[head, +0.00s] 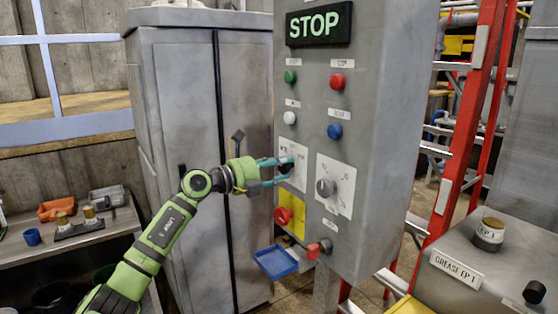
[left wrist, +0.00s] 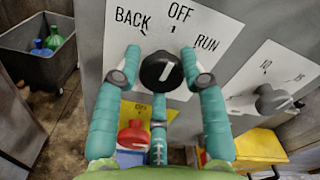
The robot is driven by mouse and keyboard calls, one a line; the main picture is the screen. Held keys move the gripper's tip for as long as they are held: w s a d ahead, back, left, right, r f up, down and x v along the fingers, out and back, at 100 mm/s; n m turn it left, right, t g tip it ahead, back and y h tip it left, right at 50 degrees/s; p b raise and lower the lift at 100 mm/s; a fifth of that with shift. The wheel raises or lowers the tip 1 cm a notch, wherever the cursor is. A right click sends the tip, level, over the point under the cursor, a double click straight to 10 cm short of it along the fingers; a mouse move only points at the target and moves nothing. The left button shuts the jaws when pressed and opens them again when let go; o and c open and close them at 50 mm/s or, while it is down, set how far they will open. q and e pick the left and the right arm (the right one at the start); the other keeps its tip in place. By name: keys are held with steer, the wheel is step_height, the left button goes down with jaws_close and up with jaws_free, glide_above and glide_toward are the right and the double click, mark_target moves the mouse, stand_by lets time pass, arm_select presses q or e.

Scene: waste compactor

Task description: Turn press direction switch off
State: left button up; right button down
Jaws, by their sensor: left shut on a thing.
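The press direction switch is a round black knob (left wrist: 161,74) on a white plate (left wrist: 216,30) marked BACK, OFF and RUN. A short white line on the knob leans up and slightly right, roughly toward the OFF mark (left wrist: 180,12). In the head view the same knob (head: 287,168) is on the grey control box (head: 310,120), partly hidden by the fingers. My left gripper (head: 284,171) reaches it from the left. In the left wrist view its teal fingers (left wrist: 160,66) stand on both sides of the knob, shut on it. My right gripper is not in view.
A second rotary knob (head: 326,187) sits right of the switch. A red button on a yellow plate (head: 284,215) and a red knob (head: 319,249) are below. Coloured buttons and a lit STOP sign (head: 319,24) are above. A grey cabinet (head: 190,120) stands behind the arm.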

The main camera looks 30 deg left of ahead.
arm_select(q)
steer(key=shift+a+r+n, duration=0.2)
steer(key=shift+r+n, duration=0.3)
steer(key=o, duration=1.1)
steer(key=shift+f, duration=0.2)
steer(key=shift+d, duration=0.1)
steer(key=shift+f, duration=0.1)
steer(key=v, duration=1.2)
